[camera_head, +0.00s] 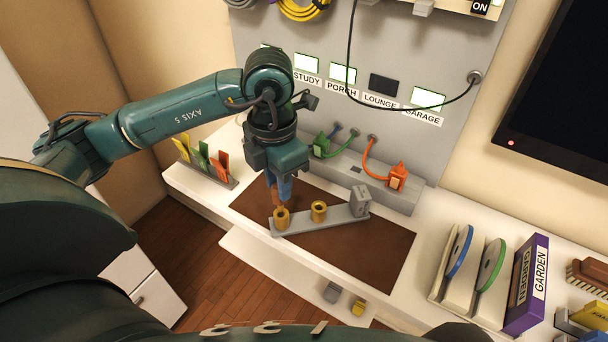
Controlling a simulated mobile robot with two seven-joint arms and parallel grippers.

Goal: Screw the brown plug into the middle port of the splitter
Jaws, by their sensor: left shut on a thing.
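The splitter (300,222) is a grey bar lying on a brown mat. It has a gold left port (281,217), a gold middle port (319,210) and a grey block (360,199) at its right end. My left gripper (280,194) points down just above the left port, to the left of the middle port. It is shut on a brown piece (271,183), which looks like the brown plug and is mostly hidden by the fingers. I cannot tell whether it touches the left port. The middle port stands clear. My right gripper is not in view.
Behind the brown mat (385,249), a grey box (345,170) carries green and orange plugs (397,177) with cables. A black cable (350,50) hangs on the labelled panel. Coloured tags (219,164) stand left; reels (491,264) and a purple box (526,285) stand right.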

